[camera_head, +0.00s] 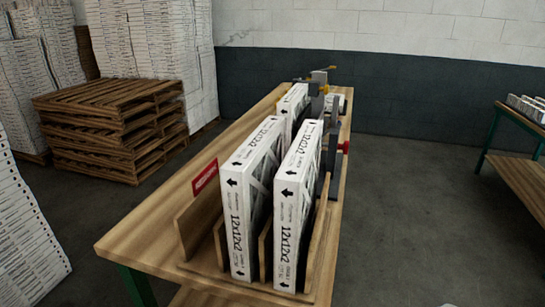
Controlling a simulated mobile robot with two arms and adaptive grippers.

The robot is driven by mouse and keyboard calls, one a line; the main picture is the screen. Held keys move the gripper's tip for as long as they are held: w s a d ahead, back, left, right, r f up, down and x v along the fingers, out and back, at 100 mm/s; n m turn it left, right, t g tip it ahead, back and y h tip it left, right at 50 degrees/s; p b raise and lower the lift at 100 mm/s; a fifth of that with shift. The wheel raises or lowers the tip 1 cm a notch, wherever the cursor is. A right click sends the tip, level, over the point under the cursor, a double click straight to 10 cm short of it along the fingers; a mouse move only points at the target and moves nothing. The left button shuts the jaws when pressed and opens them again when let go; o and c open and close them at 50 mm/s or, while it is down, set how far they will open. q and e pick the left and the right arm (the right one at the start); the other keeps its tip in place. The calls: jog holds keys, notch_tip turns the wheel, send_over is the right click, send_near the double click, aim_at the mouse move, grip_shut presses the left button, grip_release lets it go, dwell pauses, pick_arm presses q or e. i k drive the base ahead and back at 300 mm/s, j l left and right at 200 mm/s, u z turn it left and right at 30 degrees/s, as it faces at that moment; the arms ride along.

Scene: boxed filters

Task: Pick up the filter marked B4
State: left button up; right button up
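Two white boxed filters stand upright in a wooden slotted rack (197,225) on the workbench. The left one (236,215) and the right one (287,230) each show "12x12x2" and black arrows on the narrow side. A third white boxed filter (293,104) stands farther back on the bench. I cannot read a B4 mark on any of them. Neither of my grippers is in view.
The wooden workbench (135,240) has a red sign (205,176) and grey, yellow and red hardware (318,100) toward the back. Stacked pallets (110,125) and piles of boxes (150,40) stand left. Another bench (520,170) is at right; the floor between is clear.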

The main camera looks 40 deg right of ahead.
aim_at(295, 181)
jog(key=i+j+z, duration=0.2)
jog(key=z, duration=0.25)
jog(key=i+j+z, duration=0.2)
jog(key=j+z, duration=0.25)
jog(key=i+j+z, duration=0.15)
jog(key=z, duration=0.3)
jog(key=j+z, duration=0.45)
